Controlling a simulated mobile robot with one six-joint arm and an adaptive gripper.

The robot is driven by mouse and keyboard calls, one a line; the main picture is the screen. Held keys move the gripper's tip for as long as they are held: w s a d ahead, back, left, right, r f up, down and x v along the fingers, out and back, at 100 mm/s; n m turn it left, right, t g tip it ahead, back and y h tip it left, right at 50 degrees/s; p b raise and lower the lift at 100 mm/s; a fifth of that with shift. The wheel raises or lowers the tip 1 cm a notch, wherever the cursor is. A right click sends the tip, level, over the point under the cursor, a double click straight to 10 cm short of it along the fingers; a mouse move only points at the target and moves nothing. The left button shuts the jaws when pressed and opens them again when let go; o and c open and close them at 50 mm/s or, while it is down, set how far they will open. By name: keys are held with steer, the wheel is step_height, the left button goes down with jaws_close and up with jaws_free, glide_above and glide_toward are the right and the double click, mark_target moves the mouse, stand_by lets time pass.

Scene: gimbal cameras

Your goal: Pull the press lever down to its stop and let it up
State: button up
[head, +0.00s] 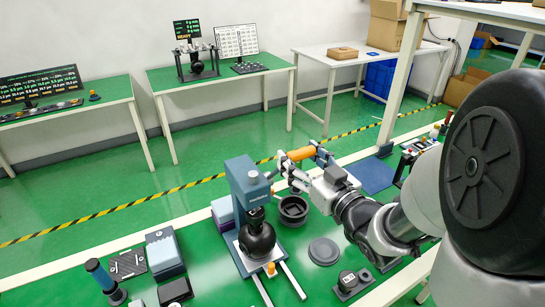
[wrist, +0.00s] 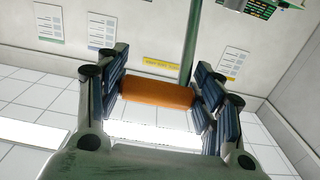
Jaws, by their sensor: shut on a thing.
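The blue press (head: 247,200) stands on the green bench in the middle of the head view, with a round dark body at its front. Its lever has an orange handle (head: 301,153), raised to about the height of the press top, at its right. My gripper (head: 304,157) reaches in from the right and is shut on the handle. In the wrist view the orange handle (wrist: 158,93) lies across between the fingers of my gripper (wrist: 160,95), touching or nearly touching them at both ends. The joint of lever and press is partly hidden.
A dark round bowl (head: 293,209) and a grey disc (head: 324,251) lie right of the press. Grey-blue boxes (head: 165,255) and a blue-handled tool (head: 100,277) stand to its left. A small block with knobs (head: 352,283) sits at front right.

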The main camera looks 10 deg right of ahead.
steer(key=shift+s+d+f, duration=0.1)
steer(key=shift+s+f, duration=0.3)
steer(key=shift+f, duration=0.2)
steer(key=shift+f+b, duration=0.1)
steer(key=shift+b, duration=0.3)
steer(key=shift+c, duration=0.2)
steer(key=shift+o, duration=0.2)
steer(key=shift+s+f+b, duration=0.25)
steer(key=shift+f+b, duration=0.1)
steer(key=shift+b, duration=0.45)
steer(key=b, duration=0.1)
steer(key=s+f+b, duration=0.1)
steer(key=b, duration=0.1)
steer(key=shift+s+d, duration=0.1)
steer(key=shift+d, duration=0.15)
steer(key=shift+c, duration=0.2)
